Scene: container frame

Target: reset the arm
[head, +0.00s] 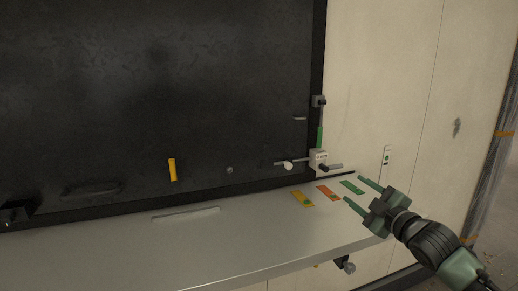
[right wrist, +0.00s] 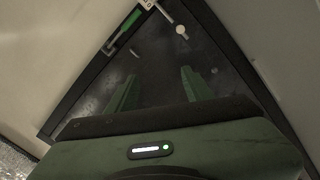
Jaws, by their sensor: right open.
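My right gripper (head: 360,192) comes in from the right of the head view, over the right end of the grey shelf. Its two green fingers are spread apart with nothing between them. In the right wrist view the gripper (right wrist: 158,90) also shows open fingers, pointing toward the dark panel. My left gripper cannot be made out for sure; a small dark part shows at the left edge of the head view.
A grey shelf (head: 230,241) runs below a dark framed panel (head: 150,90). Yellow (head: 302,199), orange (head: 327,193) and green (head: 352,187) cards lie at its right end. A clamp-like fixture (head: 318,157) with a green handle (head: 320,136) stands behind them. A yellow bar (head: 172,169) is on the panel.

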